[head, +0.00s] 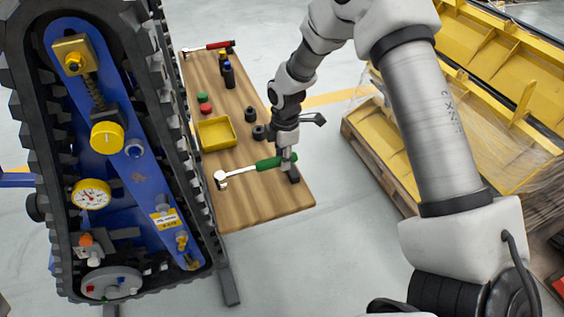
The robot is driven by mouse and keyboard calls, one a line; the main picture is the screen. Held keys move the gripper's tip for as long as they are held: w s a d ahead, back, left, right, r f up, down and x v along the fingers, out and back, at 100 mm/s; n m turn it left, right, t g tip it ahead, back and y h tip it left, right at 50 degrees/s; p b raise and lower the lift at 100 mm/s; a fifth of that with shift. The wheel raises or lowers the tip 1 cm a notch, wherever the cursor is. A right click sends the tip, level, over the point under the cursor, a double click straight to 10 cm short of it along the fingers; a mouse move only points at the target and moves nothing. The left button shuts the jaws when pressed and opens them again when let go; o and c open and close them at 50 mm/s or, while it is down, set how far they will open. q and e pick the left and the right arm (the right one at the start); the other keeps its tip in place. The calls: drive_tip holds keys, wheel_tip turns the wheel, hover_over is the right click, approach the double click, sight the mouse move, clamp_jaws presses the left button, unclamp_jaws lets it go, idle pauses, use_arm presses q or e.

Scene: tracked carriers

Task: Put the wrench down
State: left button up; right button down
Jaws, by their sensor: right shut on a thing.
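My right gripper (288,170) is over the near right part of the wooden bench (255,208), at its right edge. It is shut on the green handle of the wrench (240,174). The wrench's silver shaft and head point left across the bench. I cannot tell whether the wrench touches the bench top or is just above it. My left gripper is not in view.
A yellow bin (216,133), black round parts (259,132), red and green caps (204,103), small bottles (229,75) and a red-handled tool (207,47) are on the bench. A tracked carrier (120,160) stands left; a pallet with yellow parts (385,125) stands right. The bench's near end is clear.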

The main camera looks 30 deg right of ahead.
wheel_tip(320, 180, down, 3)
drive_tip(key=shift+a+r+p, duration=0.1)
drive_tip(key=shift+r+p, duration=0.05)
drive_tip(key=shift+p, duration=0.2)
drive_tip(key=shift+w+f, duration=0.1)
drive_tip(key=shift+f, duration=0.4)
drive_tip(key=c, duration=0.9)
unclamp_jaws()
drive_tip(key=r+b, duration=0.1)
drive_tip(key=r, duration=1.1)
drive_tip(key=shift+d+r+b, duration=0.15)
drive_tip(key=shift+d+b, duration=0.05)
drive_tip(key=shift+b, duration=0.15)
